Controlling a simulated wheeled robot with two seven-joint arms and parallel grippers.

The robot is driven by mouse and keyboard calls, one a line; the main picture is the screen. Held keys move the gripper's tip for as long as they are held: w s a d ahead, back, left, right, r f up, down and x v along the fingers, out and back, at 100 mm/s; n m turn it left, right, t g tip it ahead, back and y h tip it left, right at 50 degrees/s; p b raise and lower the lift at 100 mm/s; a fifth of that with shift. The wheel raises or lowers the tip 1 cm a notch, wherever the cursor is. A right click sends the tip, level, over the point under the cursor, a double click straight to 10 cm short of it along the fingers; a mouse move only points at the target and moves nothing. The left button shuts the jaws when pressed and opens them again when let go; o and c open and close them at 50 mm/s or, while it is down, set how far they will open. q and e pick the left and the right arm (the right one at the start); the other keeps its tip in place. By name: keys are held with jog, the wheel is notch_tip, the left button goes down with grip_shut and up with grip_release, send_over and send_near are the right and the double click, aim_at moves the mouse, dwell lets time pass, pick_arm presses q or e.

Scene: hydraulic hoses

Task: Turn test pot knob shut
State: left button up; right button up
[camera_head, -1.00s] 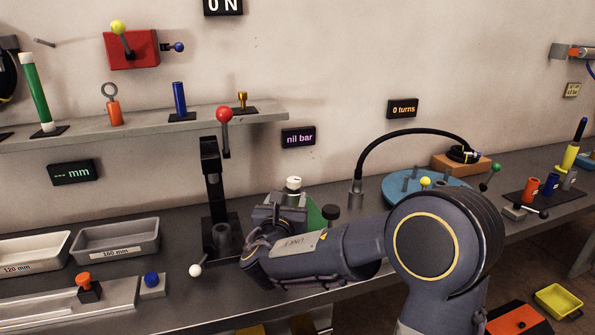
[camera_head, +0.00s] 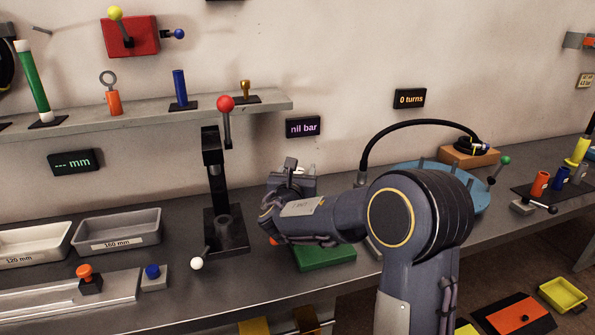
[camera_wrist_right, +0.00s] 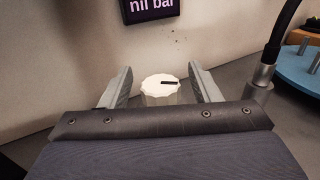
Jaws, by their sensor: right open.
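The white test pot knob (camera_wrist_right: 161,88) shows in the right wrist view, with a ribbed edge and a dark mark pointing right on its top. My right gripper (camera_wrist_right: 160,74) is open, with one finger on each side of the knob and a gap visible on both sides. In the head view my right gripper (camera_head: 291,174) is over the green base (camera_head: 327,256) and hides the knob. My left gripper is not in view.
A black press stand (camera_head: 226,235) with a red-ball lever (camera_head: 226,103) stands left of my gripper. A "nil bar" display (camera_head: 303,127) is on the wall behind. A black hose (camera_head: 410,124) arches at right near a blue disc (camera_head: 470,199).

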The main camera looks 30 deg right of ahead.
jog(key=shift+c, duration=0.3)
jog(key=c, duration=0.9)
jog(key=m+g+h+p, duration=0.1)
jog(key=g, duration=0.1)
jog(key=m+g+h+p, duration=0.2)
jog(key=shift+a+r, duration=0.15)
jog(key=m+g+h+p, duration=0.2)
jog(key=m+g+p, duration=0.1)
jog(key=g, duration=0.1)
jog(key=shift+m+g+h, duration=0.3)
jog(key=shift+m+g+h+p, duration=0.4)
jog(key=shift+m+g+p, duration=0.95)
jog(key=shift+g, duration=0.45)
